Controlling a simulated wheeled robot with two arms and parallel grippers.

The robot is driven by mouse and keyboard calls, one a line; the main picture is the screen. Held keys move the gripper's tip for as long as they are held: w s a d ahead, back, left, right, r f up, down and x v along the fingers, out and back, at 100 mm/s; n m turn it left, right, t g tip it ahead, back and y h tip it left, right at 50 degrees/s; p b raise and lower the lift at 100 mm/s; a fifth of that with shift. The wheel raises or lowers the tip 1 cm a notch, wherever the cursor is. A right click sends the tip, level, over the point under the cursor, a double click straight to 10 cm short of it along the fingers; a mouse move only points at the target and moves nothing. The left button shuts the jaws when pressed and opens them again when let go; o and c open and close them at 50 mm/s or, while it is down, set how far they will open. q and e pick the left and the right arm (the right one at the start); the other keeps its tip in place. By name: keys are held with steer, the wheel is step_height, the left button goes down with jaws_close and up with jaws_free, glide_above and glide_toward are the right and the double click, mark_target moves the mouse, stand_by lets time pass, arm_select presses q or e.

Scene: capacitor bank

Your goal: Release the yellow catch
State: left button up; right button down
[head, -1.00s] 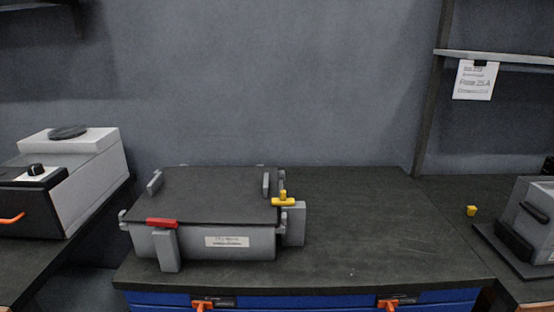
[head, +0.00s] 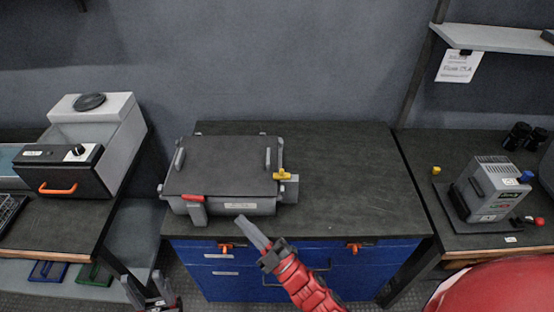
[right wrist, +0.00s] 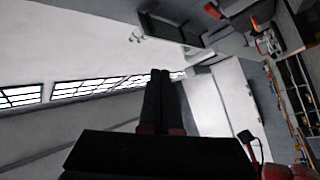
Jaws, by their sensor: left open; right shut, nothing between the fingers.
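The yellow catch (head: 283,175) sits on the right side of a grey case (head: 235,207) with a dark flat lid, on the middle workbench. A red catch (head: 193,198) is on the case's front left. My right gripper (head: 245,222) is shut and empty, in front of the case, below and left of the yellow catch and apart from it in the picture. Its closed fingers (right wrist: 162,85) also show in the right wrist view, where no catch is seen. My left gripper (head: 150,292) is open and empty at the lower left, far from the case.
The workbench (head: 350,180) is clear right of the case. Blue drawers (head: 215,270) with orange latches are below. A grey machine with an orange handle (head: 58,188) stands on the left bench. A grey device (head: 485,190) and a small yellow piece (head: 436,170) are on the right bench.

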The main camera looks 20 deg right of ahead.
step_height(320, 180, down, 5)
steer(key=w+n+g+h, duration=0.2)
steer(key=w+h, duration=0.1)
steer(key=n+t+h, duration=0.1)
steer(key=h, duration=0.8)
glide_toward(277, 178)
steer(key=shift+s+a+r, duration=0.1)
steer(key=shift+a+r, duration=0.2)
steer(key=shift+a, duration=0.4)
steer(key=shift+s+a+r, duration=0.1)
steer(key=shift+a+r, duration=0.15)
steer(key=shift+a, duration=0.4)
steer(key=shift+a+r, duration=0.3)
steer(key=shift+a, duration=0.4)
steer(key=w+p, duration=0.2)
steer(key=w, duration=0.8)
steer(key=shift+w+a+r+p, duration=0.1)
steer(key=shift+a+p, duration=0.1)
steer(key=shift+p, duration=0.15)
steer(key=d, duration=0.2)
steer(key=shift+s+d, duration=0.25)
steer(key=shift+s, duration=0.15)
steer(key=shift+s+d, duration=0.25)
steer(key=shift+d, duration=0.25)
